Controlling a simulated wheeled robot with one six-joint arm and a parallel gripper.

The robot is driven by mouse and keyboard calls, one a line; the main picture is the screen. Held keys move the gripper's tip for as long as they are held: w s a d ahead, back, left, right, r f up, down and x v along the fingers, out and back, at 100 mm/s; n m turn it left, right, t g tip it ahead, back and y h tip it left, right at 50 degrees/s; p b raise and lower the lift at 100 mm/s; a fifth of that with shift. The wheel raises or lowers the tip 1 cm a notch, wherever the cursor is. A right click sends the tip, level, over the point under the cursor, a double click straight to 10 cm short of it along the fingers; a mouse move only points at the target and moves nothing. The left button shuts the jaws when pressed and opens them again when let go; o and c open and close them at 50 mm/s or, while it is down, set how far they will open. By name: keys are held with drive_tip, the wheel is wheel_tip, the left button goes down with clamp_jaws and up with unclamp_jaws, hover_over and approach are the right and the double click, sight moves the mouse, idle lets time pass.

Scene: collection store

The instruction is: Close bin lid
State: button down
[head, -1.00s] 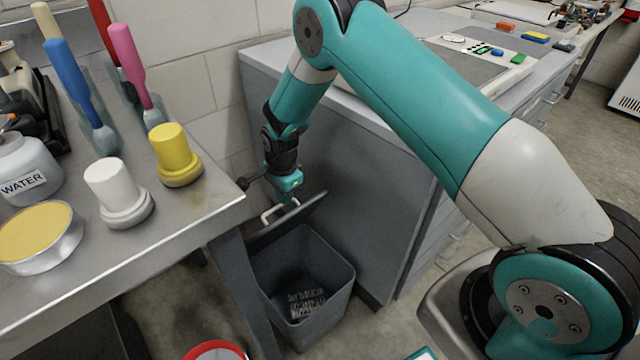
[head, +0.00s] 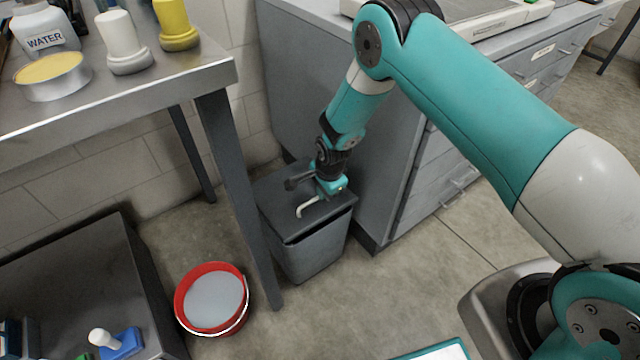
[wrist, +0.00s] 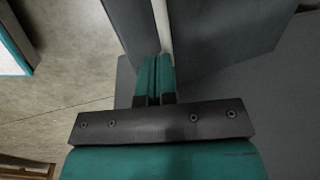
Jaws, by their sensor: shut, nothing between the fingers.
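The grey bin (head: 314,250) stands on the floor between the steel table's leg and the grey cabinet. Its lid (head: 277,205) lies down over the top, and the inside is hidden. A white bar handle (head: 306,208) shows on the lid's front part. My gripper (head: 334,192) is low over the lid, beside the handle, with its fingers together. In the wrist view the shut fingers (wrist: 154,76) are close to the white handle (wrist: 163,28). I cannot tell whether they touch the lid or the handle.
A red bucket (head: 212,298) stands on the floor left of the table leg (head: 236,190). The steel table (head: 150,92) is left of the bin, and the cabinet (head: 300,100) is close behind and right. Open floor (head: 400,290) lies in front.

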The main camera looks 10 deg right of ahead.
sight(327, 208)
drive_tip(key=shift+s+d+f+b, duration=0.1)
drive_tip(key=shift+s+f+b, duration=0.15)
drive_tip(key=shift+f, duration=0.45)
drive_tip(key=shift+s+d+f+b, duration=0.15)
drive_tip(key=shift+s+f+b, duration=0.05)
drive_tip(key=shift+f, duration=0.5)
drive_tip(key=shift+s+d+f+b, duration=0.1)
drive_tip(key=shift+s+f+b, duration=0.15)
drive_tip(key=shift+f, duration=0.45)
